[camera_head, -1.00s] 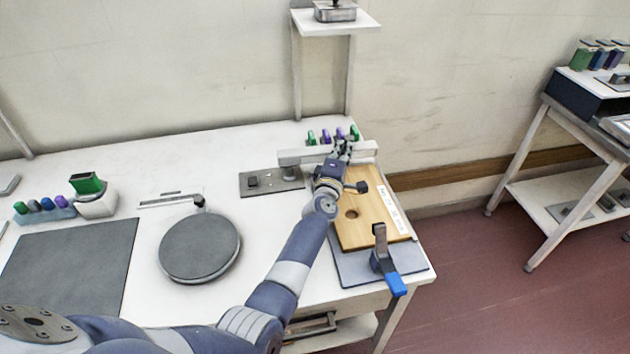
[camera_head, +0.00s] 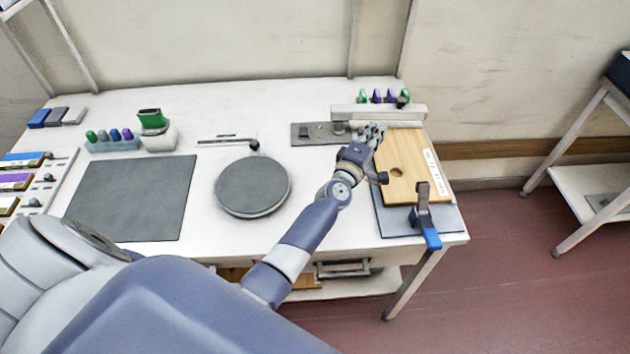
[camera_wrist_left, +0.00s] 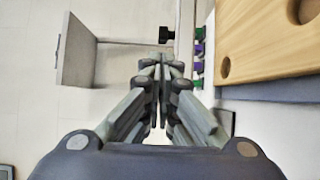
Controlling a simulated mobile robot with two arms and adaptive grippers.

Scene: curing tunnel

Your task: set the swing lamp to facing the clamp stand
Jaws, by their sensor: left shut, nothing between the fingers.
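The swing lamp appears to be the pale grey bar (camera_head: 400,112) on a short post over a dark base plate (camera_head: 308,133) at the back of the table. The bar lies along the back edge and reaches right. The clamp stand appears to be the grey pad (camera_head: 395,222) at the right, with a wooden board (camera_head: 405,165) and a blue-handled clamp (camera_head: 424,213). My left gripper (camera_head: 376,132) is shut and empty, just in front of the bar; contact cannot be told. In the left wrist view its fingers (camera_wrist_left: 160,65) are together, with the board (camera_wrist_left: 268,35) at right. My right gripper is out of view.
Several green and purple pieces (camera_head: 390,97) stand behind the bar. A round dark plate (camera_head: 253,186) on a pivot, a dark mat (camera_head: 132,198) and a holder of coloured pieces (camera_head: 112,145) lie to the left. Bare white table lies between the mat and the round plate.

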